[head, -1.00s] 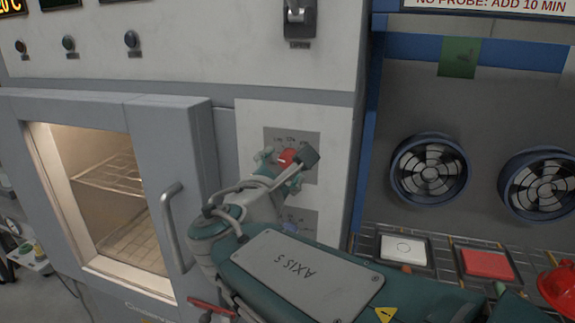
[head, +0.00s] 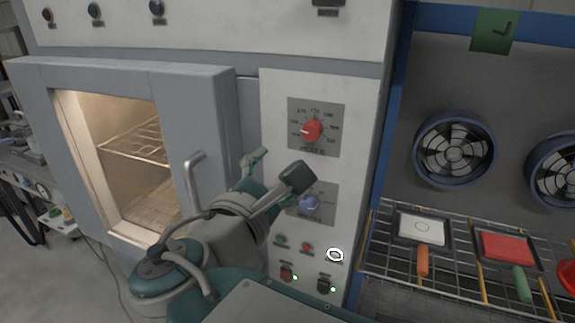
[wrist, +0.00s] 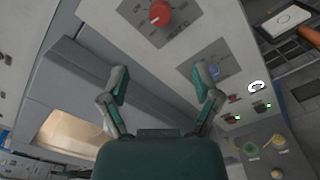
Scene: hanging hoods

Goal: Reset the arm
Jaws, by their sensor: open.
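My gripper (head: 275,172) is open and empty in front of the control panel (head: 270,100), between the oven door handle and the dials. In the wrist view my gripper (wrist: 162,88) shows its two fingers spread wide with nothing between them. The red dial (head: 313,130) sits above the fingers, clear of them. It also shows in the wrist view (wrist: 159,14). The blue dial (head: 309,202) is just below the right finger in the head view, and its plate is partly hidden by that finger.
The oven door (head: 62,150) with its vertical handle (head: 193,180) is at left. Small buttons and a white ring (head: 335,255) lie low on the panel. At right, a wire rack (head: 455,265) holds a white pan (head: 422,228) and a red pan (head: 506,247) below round fans.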

